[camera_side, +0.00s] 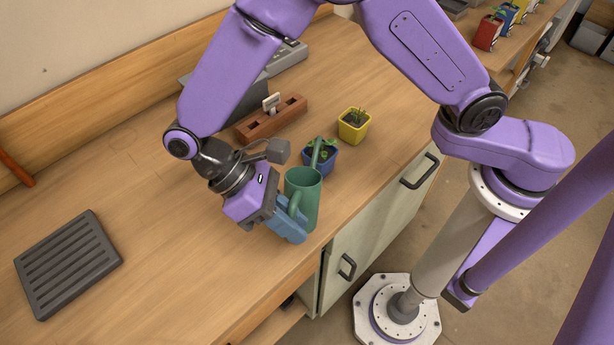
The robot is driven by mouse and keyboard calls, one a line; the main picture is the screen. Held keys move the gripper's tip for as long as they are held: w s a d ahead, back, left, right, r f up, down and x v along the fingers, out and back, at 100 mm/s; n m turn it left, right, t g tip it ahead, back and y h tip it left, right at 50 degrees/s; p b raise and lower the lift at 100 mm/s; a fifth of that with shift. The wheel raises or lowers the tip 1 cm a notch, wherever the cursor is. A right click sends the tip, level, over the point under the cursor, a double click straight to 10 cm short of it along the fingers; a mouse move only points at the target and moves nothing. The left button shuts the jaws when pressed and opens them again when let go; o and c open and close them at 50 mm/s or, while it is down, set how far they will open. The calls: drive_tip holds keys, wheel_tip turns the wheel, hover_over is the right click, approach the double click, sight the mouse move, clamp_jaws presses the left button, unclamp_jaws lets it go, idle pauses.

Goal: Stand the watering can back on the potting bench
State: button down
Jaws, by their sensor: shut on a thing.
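The fingers partly hide the handle and lower body. I cannot tell whether the can's base touches the bench top or is slightly above it.
A blue pot (321,160) with a seedling stands close behind the can. A yellow pot (354,126), a brick-red block (270,120) and grey trays (285,58) are farther back. A slatted black tray (68,264) lies left. Bench between is clear.

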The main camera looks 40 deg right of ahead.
wheel_tip(320, 180, up, 7)
drive_tip(key=shift+r, duration=0.1)
drive_tip(key=shift+w+d+r+m, duration=0.25)
drive_tip(key=shift+w+r+m, duration=0.05)
drive_tip(key=shift+w, duration=0.2)
drive_tip(key=w+d+m+y, duration=0.7)
drive_tip(key=w+d+m, duration=0.3)
drive_tip(key=w, duration=0.2)
drive_tip(key=w+d+m+t+y, duration=0.35)
drive_tip(key=d+m, duration=0.45)
drive_tip(key=d, duration=0.5)
drive_tip(key=w+d+m+t+y, duration=0.2)
drive_tip(key=w+d+m+t, duration=0.3)
drive_tip(key=d+m, duration=0.5)
drive_tip(key=s+d+m+t, duration=0.35)
drive_tip(key=d+m, duration=0.25)
drive_tip(key=d, duration=0.9)
drive_tip(key=shift+t+h, duration=0.3)
drive_tip(key=shift+h, duration=0.15)
drive_tip(key=shift+w+d+f, duration=0.1)
drive_tip(key=shift+w+f, duration=0.05)
drive_tip(key=shift+f, duration=3.15)
drive_tip(key=shift+w+f, duration=0.1)
drive_tip(key=shift+f, duration=3.15)
drive_tip(key=shift+f, duration=0.1)
